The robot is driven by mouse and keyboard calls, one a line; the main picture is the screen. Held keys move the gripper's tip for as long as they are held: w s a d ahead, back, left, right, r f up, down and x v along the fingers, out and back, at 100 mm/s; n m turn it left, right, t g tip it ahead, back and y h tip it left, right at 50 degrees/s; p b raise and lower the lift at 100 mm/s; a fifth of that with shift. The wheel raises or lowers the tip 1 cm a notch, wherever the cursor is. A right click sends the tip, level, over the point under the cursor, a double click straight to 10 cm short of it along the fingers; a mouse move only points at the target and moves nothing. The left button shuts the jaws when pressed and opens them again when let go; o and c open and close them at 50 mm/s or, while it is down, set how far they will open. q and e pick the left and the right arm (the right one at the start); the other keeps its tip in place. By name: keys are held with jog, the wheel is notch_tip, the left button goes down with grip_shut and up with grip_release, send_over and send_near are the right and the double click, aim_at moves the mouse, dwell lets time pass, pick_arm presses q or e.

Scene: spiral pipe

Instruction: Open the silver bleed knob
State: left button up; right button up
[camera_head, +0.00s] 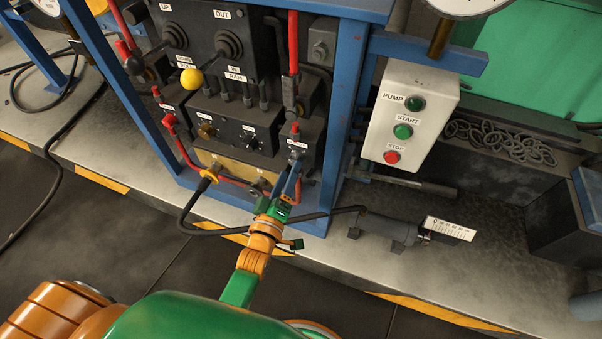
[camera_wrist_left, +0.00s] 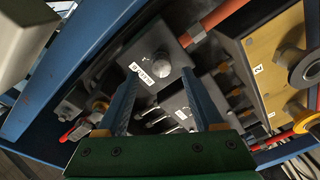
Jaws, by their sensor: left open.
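The silver bleed knob (camera_wrist_left: 161,65) is a round metal knob on a dark block in the left wrist view, beside a white label (camera_wrist_left: 141,72) that appears upside down and seems to read BLEED. My left gripper (camera_wrist_left: 160,82) is open, with one blue finger on each side of the knob's line in that view. I cannot tell whether either finger touches it. In the head view the left gripper (camera_head: 289,181) reaches up to the lower right of the dark valve panel (camera_head: 222,115). The knob is small there, near the white label (camera_head: 297,144). My right gripper is not in view.
Red hoses (camera_head: 182,150), a black hose (camera_head: 205,228) and a brass block (camera_head: 228,170) lie left of the gripper. A blue frame post (camera_head: 343,100) stands right of it. The white PUMP box (camera_head: 410,117) with START and STOP buttons is further right. A grey cylinder (camera_head: 385,229) lies below.

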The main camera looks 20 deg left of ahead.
aim_at(295, 158)
pick_arm(q)
jog(key=w, duration=0.3)
jog(key=shift+w+b, duration=0.35)
jog(key=shift+w, duration=0.05)
grip_shut()
jog(key=shift+m, duration=0.3)
jog(key=shift+f+m+t+h, duration=0.15)
jog(key=shift+m+h, duration=0.25)
jog(key=shift+m, duration=4.1)
jog(key=shift+f+m+t+h, duration=0.15)
jog(key=shift+m+h, duration=0.25)
jog(key=shift+m, duration=4.4)
